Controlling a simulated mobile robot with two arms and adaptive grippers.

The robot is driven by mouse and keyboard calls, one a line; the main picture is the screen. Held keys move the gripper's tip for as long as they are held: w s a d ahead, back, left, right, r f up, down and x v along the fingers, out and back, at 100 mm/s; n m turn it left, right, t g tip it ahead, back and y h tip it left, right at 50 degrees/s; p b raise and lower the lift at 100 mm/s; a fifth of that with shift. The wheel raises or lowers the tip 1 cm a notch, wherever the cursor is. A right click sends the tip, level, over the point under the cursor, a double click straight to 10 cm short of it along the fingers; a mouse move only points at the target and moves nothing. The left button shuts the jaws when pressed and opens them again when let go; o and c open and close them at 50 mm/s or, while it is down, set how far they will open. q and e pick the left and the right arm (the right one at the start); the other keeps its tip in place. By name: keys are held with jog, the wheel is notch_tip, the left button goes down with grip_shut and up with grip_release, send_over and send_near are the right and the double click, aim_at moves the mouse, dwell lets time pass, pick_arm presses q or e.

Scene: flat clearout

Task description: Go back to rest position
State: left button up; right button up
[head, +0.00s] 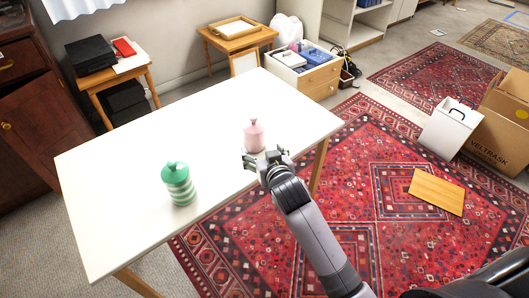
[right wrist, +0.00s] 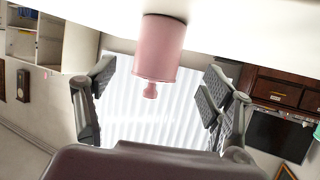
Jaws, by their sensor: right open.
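My right gripper (head: 266,158) is over the white table (head: 120,200), close to its right edge. It is open, with nothing between its fingers. A pink lidded jar (head: 254,136) stands upright on the table just beyond the fingers. In the right wrist view the pink jar (right wrist: 160,50) appears upside down, ahead of the open fingers (right wrist: 155,100) and apart from them. A green and white striped jar (head: 179,184) stands on the table to the left and nearer. My left gripper does not show.
A small side table with black boxes (head: 90,55) stands at the back left. A drawer unit with blue items (head: 305,72) is behind the table. A cardboard box (head: 503,120), a white box (head: 448,126) and a wooden board (head: 436,192) are on the right. Most of the tabletop is clear.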

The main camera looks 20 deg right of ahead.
jog(key=shift+s+r, duration=0.25)
jog(key=shift+s, duration=0.4)
jog(key=s+d+f+n+g, duration=0.1)
jog(key=s+f+g, duration=0.2)
jog(key=s, duration=0.7)
jog(key=s+d+f+n+g, duration=0.1)
jog(key=s+f+g, duration=0.25)
jog(key=s, duration=0.75)
jog(key=s+d+f+n+g, duration=0.1)
jog(key=s+f+g, duration=0.25)
jog(key=s, duration=0.65)
notch_tip(320, 180, down, 24)
jog(key=s+g+p, duration=0.1)
jog(key=p, duration=0.1)
jog(key=s+d+f+g, duration=0.1)
jog(key=s+d+f, duration=0.1)
jog(key=s+f, duration=1.2)
jog(key=shift+s+d+f+g+p, duration=0.25)
jog(key=shift+s+p, duration=0.2)
jog(key=shift+s, duration=0.55)
